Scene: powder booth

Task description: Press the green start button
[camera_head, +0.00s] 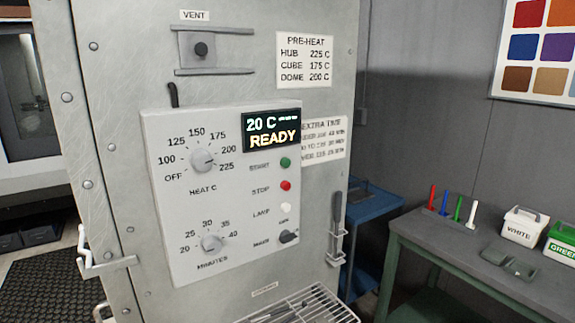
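The green start button (285,162) is on the right side of a light grey control panel (185,245), beside the label START. The panel is fixed to the front of a large metal oven (115,110). Just above the button, a dark display (272,131) reads 20 C and READY. A red stop button (286,185) is below the green one, with a white lamp button (286,207) under that. Neither of my grippers shows in this view, and nothing covers the green button.
The panel also has a heat knob (203,160), a minutes knob (211,243) and a dark lower switch (289,236). A latch handle (92,262) juts out at left. A wire rack (305,308) sticks out below. A green bench (480,265) stands at right.

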